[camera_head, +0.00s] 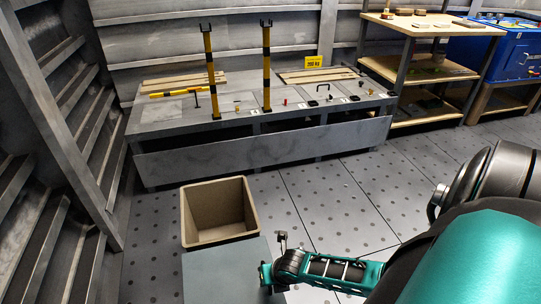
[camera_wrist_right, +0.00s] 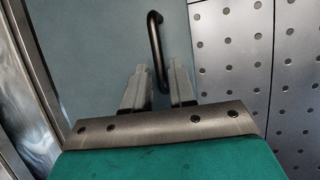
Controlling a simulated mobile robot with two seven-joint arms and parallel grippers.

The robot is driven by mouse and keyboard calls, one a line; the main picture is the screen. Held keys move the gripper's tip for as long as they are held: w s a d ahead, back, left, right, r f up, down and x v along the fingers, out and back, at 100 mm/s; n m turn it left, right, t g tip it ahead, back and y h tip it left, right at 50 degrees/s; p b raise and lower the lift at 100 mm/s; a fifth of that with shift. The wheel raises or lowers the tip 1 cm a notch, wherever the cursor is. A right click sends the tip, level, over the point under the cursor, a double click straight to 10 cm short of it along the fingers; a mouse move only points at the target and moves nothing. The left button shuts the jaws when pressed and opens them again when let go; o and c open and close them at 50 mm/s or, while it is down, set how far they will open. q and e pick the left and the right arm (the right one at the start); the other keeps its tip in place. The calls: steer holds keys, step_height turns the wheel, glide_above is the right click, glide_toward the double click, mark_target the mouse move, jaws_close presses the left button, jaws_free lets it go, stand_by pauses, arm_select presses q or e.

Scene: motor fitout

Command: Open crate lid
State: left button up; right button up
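A flat blue-grey panel, which looks like the crate lid (camera_head: 222,275), lies at the bottom of the head view. It fills the upper middle of the right wrist view (camera_wrist_right: 100,55), lying flat and closed as far as it shows. A black bar handle (camera_wrist_right: 155,38) stands on it near its right edge. My right gripper (camera_wrist_right: 160,78) is open. Its two grey fingers are apart, with the near end of the handle between them; I cannot tell whether they touch it. In the head view my right gripper (camera_head: 268,278) is over the panel's right side, and the handle is hidden. My left gripper is not in view.
An open, empty tan bin (camera_head: 185,215) stands just behind the panel. A long grey workbench (camera_head: 265,150) with striped posts is farther back. Wooden shelves (camera_head: 425,72) and a blue box (camera_head: 510,58) are at back right. A metal rack (camera_head: 60,120) borders the left. Floor at right is clear.

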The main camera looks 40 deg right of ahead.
jaws_close()
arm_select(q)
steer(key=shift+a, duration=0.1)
arm_select(e)
steer(key=shift+r, duration=0.1)
